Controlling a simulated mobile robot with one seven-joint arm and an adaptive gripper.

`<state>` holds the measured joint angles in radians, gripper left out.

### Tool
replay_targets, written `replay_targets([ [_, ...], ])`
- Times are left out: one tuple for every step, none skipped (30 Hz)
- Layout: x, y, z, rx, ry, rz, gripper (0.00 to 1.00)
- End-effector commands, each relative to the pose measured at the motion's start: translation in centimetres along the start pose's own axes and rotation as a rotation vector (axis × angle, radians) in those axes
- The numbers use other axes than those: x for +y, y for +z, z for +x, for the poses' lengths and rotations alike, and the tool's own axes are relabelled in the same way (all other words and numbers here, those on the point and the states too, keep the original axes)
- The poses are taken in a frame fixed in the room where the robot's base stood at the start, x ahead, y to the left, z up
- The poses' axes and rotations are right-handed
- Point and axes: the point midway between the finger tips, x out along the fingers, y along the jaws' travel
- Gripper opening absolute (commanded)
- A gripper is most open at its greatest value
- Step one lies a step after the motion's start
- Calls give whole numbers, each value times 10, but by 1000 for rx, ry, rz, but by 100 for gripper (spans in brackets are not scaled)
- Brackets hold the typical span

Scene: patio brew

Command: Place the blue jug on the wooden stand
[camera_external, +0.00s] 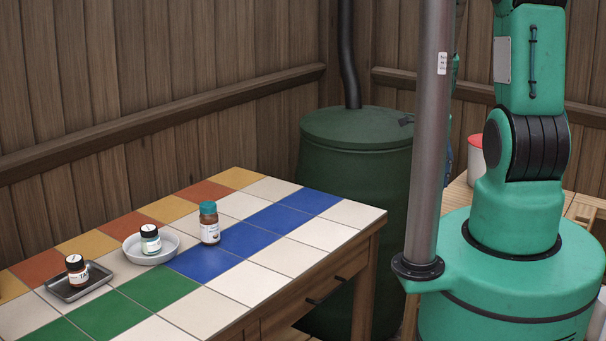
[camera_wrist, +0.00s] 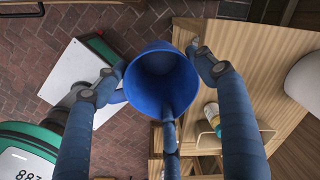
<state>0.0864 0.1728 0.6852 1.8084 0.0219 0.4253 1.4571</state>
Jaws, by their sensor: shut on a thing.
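The blue jug (camera_wrist: 162,82) is in the middle of the wrist view, with its open mouth towards the camera. My gripper (camera_wrist: 157,70) is shut on it, with dark blue fingers at its left, right and lower sides. A pale wooden surface (camera_wrist: 262,62) lies below and to the right of the jug in the wrist view. I cannot tell whether this is the wooden stand. In the external view my arm stands at the right, and its post and body hide the gripper and almost all of the jug.
The tiled table (camera_external: 290,256) holds a tray (camera_external: 97,286), a bowl (camera_external: 180,246) and a teal-capped bottle (camera_external: 209,228). A green barrel (camera_external: 350,170) stands behind it. A red-lidded white tub (camera_external: 475,158) is behind my arm. The wrist view shows brick floor (camera_wrist: 50,40) at left.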

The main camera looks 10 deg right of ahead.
Motion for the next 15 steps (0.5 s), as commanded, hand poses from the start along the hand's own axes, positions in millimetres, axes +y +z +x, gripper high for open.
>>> replay_targets([
  [3,-16,1,3,1,64,31],
  [5,-24,2,5,1,100,31],
  [7,-36,4,7,0,148,31],
  [8,-43,4,9,-1,182,31],
  [10,-51,5,11,-1,216,31],
  [12,-60,6,13,-2,258,31],
  [14,-67,7,15,-2,289,31],
  [16,-73,8,16,-2,317,31],
  [18,-80,9,18,-2,351,31],
  [20,-85,10,19,-2,376,31],
  [22,-89,10,20,-2,396,31],
  [24,-94,11,21,-3,422,31],
  [25,-98,12,21,-3,437,31],
  [26,-101,12,22,-3,452,31],
  [27,-104,12,23,-3,467,31],
])
